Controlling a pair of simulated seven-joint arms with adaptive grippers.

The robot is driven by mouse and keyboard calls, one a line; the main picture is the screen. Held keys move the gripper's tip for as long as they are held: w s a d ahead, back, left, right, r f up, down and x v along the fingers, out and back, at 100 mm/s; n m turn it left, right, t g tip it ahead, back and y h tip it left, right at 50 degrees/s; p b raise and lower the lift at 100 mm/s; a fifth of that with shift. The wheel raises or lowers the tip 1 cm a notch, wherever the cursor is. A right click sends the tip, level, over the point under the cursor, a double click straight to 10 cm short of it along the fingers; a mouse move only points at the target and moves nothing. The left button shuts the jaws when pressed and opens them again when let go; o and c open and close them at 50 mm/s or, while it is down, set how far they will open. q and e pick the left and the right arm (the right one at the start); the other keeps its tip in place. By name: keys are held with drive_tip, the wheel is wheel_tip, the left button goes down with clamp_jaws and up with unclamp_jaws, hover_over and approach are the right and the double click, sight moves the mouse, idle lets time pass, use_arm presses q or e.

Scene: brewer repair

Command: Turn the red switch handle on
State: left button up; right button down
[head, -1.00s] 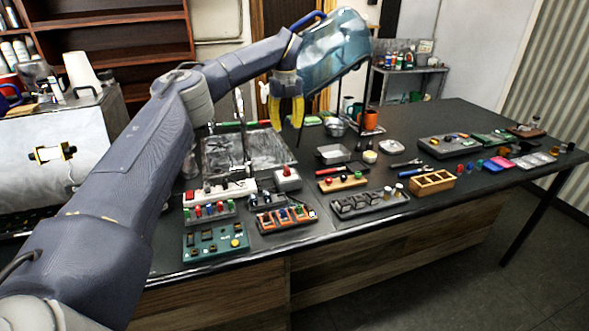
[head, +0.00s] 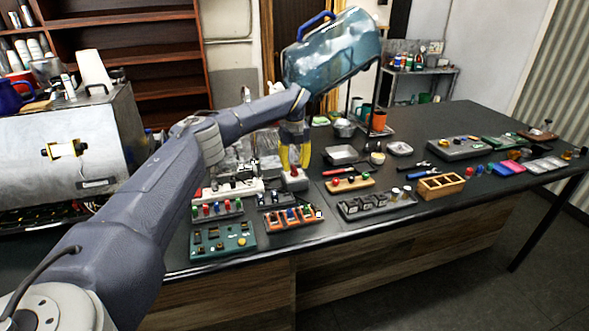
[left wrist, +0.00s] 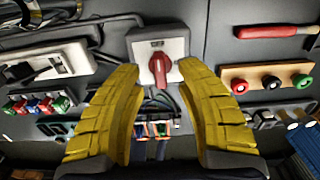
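The red switch handle (left wrist: 161,70) is a rotary lever on the front of a pale grey switch box (left wrist: 173,44). In the left wrist view its lever points down toward the gripper. In the head view the switch box (head: 296,182) stands on the dark worktop, with the red handle (head: 293,172) on top. My left gripper (head: 295,166) is above it, with two yellow fingers pointing down. In the left wrist view the left gripper (left wrist: 158,78) is open, its fingertips either side of the handle with gaps. My right gripper is not in view.
A white power strip (head: 230,189) lies left of the switch box. A wooden block with red and green knobs (head: 349,184) lies to the right. An orange terminal rack (head: 290,217) and a green board (head: 222,239) lie nearer the front edge.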

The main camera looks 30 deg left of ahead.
use_arm(q)
drive_tip(key=shift+f, duration=0.95)
clamp_jaws()
